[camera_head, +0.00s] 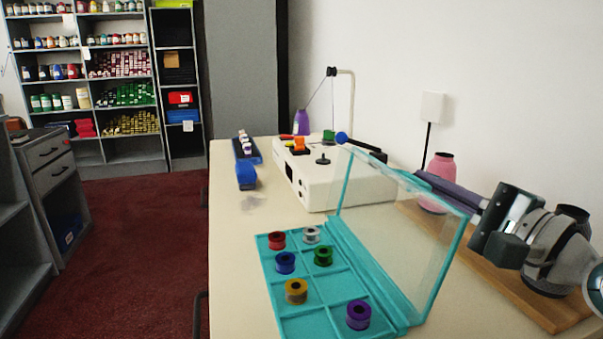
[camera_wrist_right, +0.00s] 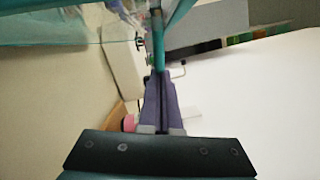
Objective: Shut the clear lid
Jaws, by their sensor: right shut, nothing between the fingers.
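The clear lid (camera_head: 395,225) with its teal frame stands open, tilted up from the hinge side of the teal compartment box (camera_head: 290,328). Spools in red, silver, blue, green, gold and purple sit in the box's compartments. My right gripper (camera_head: 420,177) is shut and empty, behind the lid near its top edge; whether it touches the lid I cannot tell. In the right wrist view, the shut purple fingers (camera_wrist_right: 161,82) point at a teal frame bar (camera_wrist_right: 157,45) right by their tips. My left gripper is not in view.
A white machine (camera_head: 340,188) stands behind the box. Counter left of the box is clear.

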